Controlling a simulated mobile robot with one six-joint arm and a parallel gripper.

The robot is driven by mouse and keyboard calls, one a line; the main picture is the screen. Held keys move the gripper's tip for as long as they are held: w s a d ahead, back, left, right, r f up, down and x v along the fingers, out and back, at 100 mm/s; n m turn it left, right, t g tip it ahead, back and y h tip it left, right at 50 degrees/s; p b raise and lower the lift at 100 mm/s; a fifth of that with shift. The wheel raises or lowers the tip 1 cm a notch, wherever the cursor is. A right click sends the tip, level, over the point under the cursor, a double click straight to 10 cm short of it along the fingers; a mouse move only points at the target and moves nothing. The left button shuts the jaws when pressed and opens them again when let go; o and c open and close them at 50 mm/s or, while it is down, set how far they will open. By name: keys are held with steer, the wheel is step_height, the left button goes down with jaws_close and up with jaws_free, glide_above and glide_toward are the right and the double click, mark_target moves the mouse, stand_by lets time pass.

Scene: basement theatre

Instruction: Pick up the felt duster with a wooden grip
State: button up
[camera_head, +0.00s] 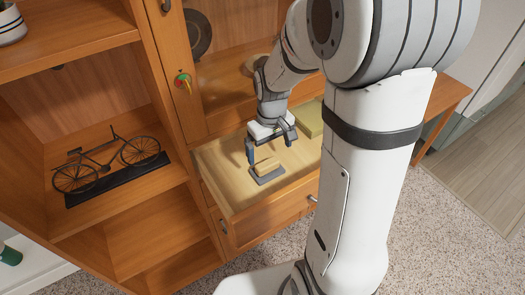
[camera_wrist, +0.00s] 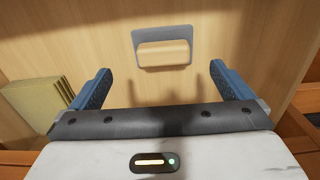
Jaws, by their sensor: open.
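The felt duster (camera_head: 267,170) has a grey felt base and a pale wooden grip on top. It lies on the floor of an open wooden drawer (camera_head: 222,184). In the wrist view the duster (camera_wrist: 162,50) shows ahead of the fingers, near the top centre, with its long side running across the picture. My gripper (camera_head: 268,150) is above the drawer, close over the duster in the head view. In the wrist view the two blue-padded fingers of my gripper (camera_wrist: 160,86) are wide apart with nothing between them. The duster looks apart from the fingers.
A yellowish stack, perhaps books (camera_wrist: 40,105), lies in the drawer to the left in the wrist view; it also shows in the head view (camera_head: 309,117). A bicycle model (camera_head: 110,163) stands on a shelf at left. Drawer walls surround the duster. Carpet is clear in front.

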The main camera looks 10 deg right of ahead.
mark_target(267, 162)
steer(key=f, duration=0.5)
steer(key=f+p, duration=0.1)
steer(key=f, duration=0.2)
steer(key=shift+w+a+f, duration=0.1)
steer(key=shift+w+a, duration=0.25)
